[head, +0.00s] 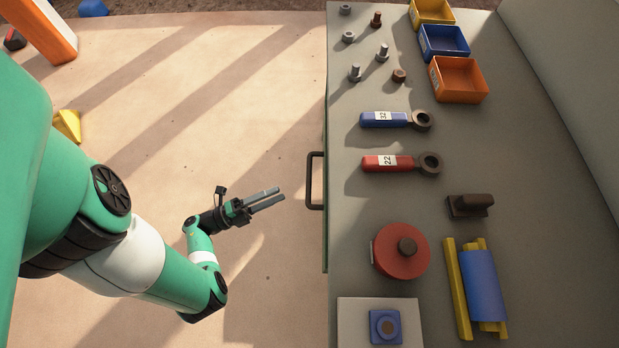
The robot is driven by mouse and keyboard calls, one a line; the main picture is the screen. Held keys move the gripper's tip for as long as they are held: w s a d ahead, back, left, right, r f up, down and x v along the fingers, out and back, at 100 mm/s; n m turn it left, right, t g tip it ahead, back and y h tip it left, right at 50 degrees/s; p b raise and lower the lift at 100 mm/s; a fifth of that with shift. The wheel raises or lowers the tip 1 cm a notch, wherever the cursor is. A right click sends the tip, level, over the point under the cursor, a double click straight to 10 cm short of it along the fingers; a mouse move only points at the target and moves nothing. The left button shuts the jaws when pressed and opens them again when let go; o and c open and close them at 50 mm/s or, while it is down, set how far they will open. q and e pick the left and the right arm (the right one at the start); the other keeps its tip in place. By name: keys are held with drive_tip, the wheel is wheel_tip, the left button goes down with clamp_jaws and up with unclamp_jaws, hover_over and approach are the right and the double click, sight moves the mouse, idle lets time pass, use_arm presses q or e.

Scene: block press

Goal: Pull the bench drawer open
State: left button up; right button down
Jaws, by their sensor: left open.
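The bench (500,150) has a grey-green top and fills the right side of the head view. A dark drawer handle (312,181) sticks out from its left edge. The drawer front (325,235) shows only as a thin green strip along that edge, so I cannot tell how far it stands out. My left gripper (268,200) is open and empty over the pale floor. Its two grey fingers point right toward the handle, a short gap to the left of it and slightly lower in the picture. My right gripper is not in view.
On the bench lie a blue wrench (385,119), a red wrench (388,162), a red round disc (402,250), a blue roll (483,285) and several bolts and nuts. Yellow, blue and orange bins (459,79) stand at the top. The floor (230,110) left of the handle is clear.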

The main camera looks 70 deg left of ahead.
sight(310, 179)
use_arm(q)
drive_tip(key=w, duration=0.3)
drive_tip(key=w+r, duration=0.1)
drive_tip(key=w, duration=0.3)
drive_tip(key=w+r+b, duration=0.1)
drive_tip(key=w, duration=0.3)
drive_tip(key=shift+a, duration=0.4)
drive_tip(key=shift+c, duration=0.3)
clamp_jaws()
idle(0.7)
